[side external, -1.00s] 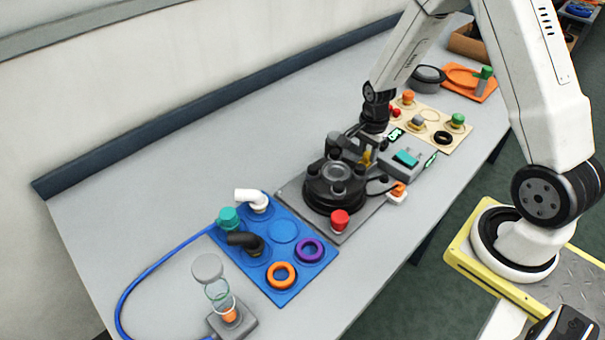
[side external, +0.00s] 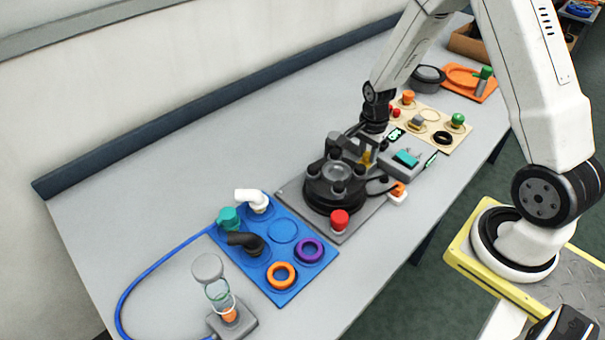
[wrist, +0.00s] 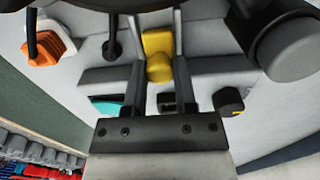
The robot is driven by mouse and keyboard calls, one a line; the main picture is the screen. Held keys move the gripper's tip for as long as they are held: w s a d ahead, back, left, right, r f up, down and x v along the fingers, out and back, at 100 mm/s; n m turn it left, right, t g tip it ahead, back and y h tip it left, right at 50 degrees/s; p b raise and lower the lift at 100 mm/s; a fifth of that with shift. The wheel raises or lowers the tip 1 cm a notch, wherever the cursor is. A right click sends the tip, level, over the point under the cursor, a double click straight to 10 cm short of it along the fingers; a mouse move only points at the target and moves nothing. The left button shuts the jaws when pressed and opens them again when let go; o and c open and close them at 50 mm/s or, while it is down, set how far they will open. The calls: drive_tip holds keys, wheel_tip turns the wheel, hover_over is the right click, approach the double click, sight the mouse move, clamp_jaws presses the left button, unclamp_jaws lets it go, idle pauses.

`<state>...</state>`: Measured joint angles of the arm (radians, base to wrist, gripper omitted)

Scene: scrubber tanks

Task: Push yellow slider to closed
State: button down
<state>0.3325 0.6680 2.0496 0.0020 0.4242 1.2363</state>
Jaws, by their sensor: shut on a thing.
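The yellow slider (wrist: 158,58) shows in the wrist view between the two fingers of my gripper (wrist: 158,50), which is shut on it. In the side view only a small part of the yellow slider (side external: 367,158) shows, beside the black round tank unit (side external: 335,190). My gripper (side external: 366,150) is low over the back of that unit, and its fingertips are partly hidden there. The slider's exact position along its travel cannot be told.
A grey box with a teal switch (side external: 406,158) stands close to the right of my gripper. A red knob (side external: 340,220) is at the front of the base plate. A blue board (side external: 270,265) with fittings lies at the left.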

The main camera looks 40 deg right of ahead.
drive_tip(key=shift+a, duration=1.55)
drive_tip(key=shift+c, duration=2)
unclamp_jaws()
drive_tip(key=shift+r, duration=0.1)
wheel_tip(320, 180, up, 8)
drive_tip(key=shift+f, duration=0.2)
drive_tip(key=shift+a, duration=0.1)
